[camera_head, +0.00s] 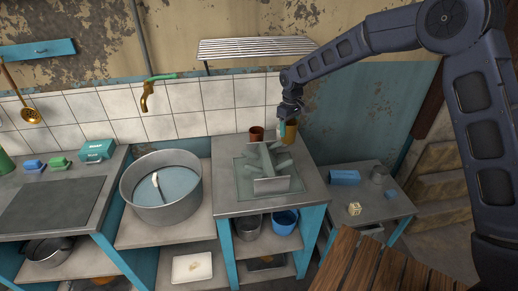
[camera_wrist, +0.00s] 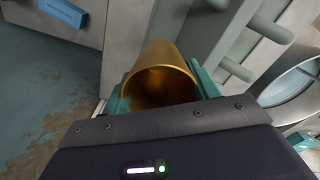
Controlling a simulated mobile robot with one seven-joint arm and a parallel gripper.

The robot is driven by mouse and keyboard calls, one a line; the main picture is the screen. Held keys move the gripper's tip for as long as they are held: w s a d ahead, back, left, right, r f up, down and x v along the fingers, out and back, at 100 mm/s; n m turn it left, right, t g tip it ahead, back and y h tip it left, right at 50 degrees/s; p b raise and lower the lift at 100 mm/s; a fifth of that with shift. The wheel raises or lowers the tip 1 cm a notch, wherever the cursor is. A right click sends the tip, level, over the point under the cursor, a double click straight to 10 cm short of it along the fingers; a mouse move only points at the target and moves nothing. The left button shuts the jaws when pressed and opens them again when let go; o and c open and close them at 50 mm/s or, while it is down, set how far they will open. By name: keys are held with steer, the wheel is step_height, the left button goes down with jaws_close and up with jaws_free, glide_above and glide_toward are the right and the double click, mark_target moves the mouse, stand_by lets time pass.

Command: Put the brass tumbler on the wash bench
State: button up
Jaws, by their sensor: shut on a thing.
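The brass tumbler (camera_head: 291,132) is at the back right corner of the grey rack-topped bench (camera_head: 225,201). My gripper (camera_head: 284,127) is at the tumbler, with its teal fingers on either side of it. In the wrist view my gripper (camera_wrist: 163,92) is shut on the tumbler (camera_wrist: 160,62), whose open mouth faces the camera. I cannot tell whether the tumbler's base touches the bench top. Which surface is the wash bench is not labelled.
A red-brown cup (camera_head: 256,134) stands left of the tumbler. A grey pegged rack (camera_head: 272,186) fills the bench middle. A wide metal basin (camera_head: 161,207) is to the left. A lower table (camera_head: 375,204) at right holds a blue block (camera_head: 344,177). A slatted shelf (camera_head: 255,47) hangs above.

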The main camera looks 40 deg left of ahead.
steer(key=s+a+r+n, duration=0.2)
steer(key=s+a+n, duration=0.5)
steer(key=s+a, duration=1.2)
steer(key=w+a+f, duration=0.6)
steer(key=w+f, duration=0.1)
steer(key=w, duration=0.3)
steer(key=shift+s+d+f, duration=0.1)
steer(key=shift+f, duration=1.65)
steer(key=shift+s+d+f, duration=0.1)
steer(key=shift+f, duration=1.65)
steer(key=shift+f, duration=0.2)
steer(key=o, duration=1)
steer(key=shift+r, duration=0.1)
